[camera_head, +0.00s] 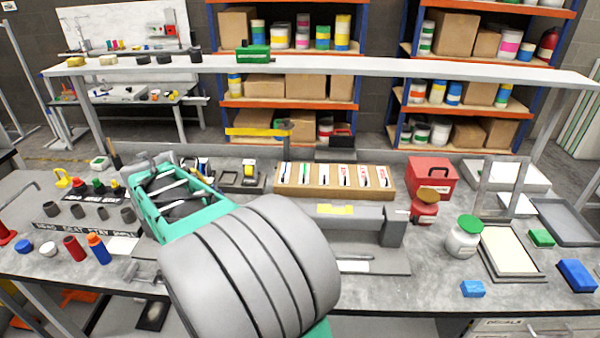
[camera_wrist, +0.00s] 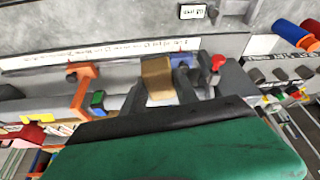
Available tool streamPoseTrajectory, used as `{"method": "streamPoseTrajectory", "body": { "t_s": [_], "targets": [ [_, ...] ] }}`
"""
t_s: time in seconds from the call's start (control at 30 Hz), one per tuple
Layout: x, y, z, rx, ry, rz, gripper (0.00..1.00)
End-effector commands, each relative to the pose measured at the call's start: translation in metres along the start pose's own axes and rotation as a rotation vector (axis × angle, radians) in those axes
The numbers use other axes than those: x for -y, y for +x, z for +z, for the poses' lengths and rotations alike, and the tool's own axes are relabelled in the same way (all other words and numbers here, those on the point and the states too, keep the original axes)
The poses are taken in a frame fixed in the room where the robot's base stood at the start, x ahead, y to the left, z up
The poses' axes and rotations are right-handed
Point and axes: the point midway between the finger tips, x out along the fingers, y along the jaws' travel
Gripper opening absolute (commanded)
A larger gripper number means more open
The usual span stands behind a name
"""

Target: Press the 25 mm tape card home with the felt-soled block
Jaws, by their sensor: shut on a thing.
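In the wrist view my gripper (camera_wrist: 160,88) is shut on a small block with a tan upper part (camera_wrist: 157,72) and a paler part nearer the palm. I take it to be the felt-soled block. Its felt face cannot be made out. In the head view my arm hides the fingers and the block. A wooden rack (camera_head: 285,191) in the middle of the bench holds several upright white cards, some with red marks. Their sizes are too small to read, so I cannot tell which is the 25 mm tape card.
Bottles and cups stand at the bench's left, including a blue bottle (camera_head: 98,248). A grey fixture with a yellow level (camera_head: 335,209) lies before the rack. A red box (camera_head: 430,177), a green-lidded jar (camera_head: 463,240) and trays fill the right. A white shelf (camera_head: 320,64) spans above.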

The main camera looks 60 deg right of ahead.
Motion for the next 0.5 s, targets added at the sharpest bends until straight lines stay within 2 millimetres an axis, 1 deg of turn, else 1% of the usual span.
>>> {"method": "streamPoseTrajectory", "body": {
  "t_s": [0.03,0.07,0.1,0.17,0.2,0.27,0.3,0.37,0.4,0.5],
  "targets": [
    [-0.027,-0.004,-0.026,0.002,0.135,0.058,0.03],
    [-0.044,-0.003,-0.039,0.002,0.221,0.093,0.03],
    [-0.067,-0.002,-0.055,0.002,0.338,0.142,0.03],
    [-0.104,-0.001,-0.074,0.003,0.513,0.214,0.03],
    [-0.128,0.000,-0.085,0.003,0.627,0.262,0.03],
    [-0.165,0.000,-0.097,0.003,0.799,0.334,0.03],
    [-0.189,0.000,-0.103,0.004,0.912,0.381,0.03],
    [-0.224,-0.001,-0.109,0.003,1.077,0.448,0.03],
    [-0.245,-0.002,-0.111,0.003,1.179,0.489,0.03],
    [-0.288,-0.003,-0.111,0.003,1.394,0.577,0.03]
  ]
}}
